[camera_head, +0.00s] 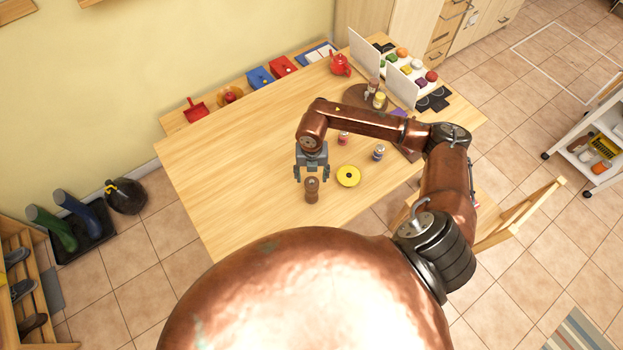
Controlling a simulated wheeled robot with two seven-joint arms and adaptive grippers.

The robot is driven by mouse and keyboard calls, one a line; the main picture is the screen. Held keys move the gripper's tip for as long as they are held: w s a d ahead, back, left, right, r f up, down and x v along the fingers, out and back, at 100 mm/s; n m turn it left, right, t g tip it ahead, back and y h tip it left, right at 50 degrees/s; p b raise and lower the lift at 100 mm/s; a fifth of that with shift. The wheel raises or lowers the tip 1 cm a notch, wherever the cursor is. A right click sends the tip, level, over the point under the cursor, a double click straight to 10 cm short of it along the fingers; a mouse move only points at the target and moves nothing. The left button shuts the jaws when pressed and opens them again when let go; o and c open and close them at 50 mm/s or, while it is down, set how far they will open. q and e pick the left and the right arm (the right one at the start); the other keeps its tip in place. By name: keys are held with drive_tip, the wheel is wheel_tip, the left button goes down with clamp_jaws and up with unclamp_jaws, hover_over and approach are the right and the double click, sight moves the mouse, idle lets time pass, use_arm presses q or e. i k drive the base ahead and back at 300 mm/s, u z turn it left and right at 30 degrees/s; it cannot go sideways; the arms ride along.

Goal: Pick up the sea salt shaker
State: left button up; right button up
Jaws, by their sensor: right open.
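My right gripper (311,178) is open over the wooden table, its fingers pointing down. A brown wooden mill-shaped shaker (312,192) stands upright just below and between the fingertips in the picture; I cannot tell whether they touch it. A small jar with a grey lid (378,153) and a small red-and-pink jar (343,138) stand to the right of the gripper. No label is readable, so I cannot tell for sure which one is the sea salt shaker. My left gripper is not in view.
A yellow round object (348,176) lies close to the right of the brown shaker. More jars (380,99) stand on a round brown board (354,95) behind my arm. A red teapot (340,64) is at the back. The table's left half (225,165) is clear.

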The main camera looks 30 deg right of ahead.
sight(379, 151)
drive_tip(key=k, duration=0.85)
drive_tip(key=z, duration=1.3)
drive_tip(key=i, duration=0.5)
drive_tip(key=z, duration=0.05)
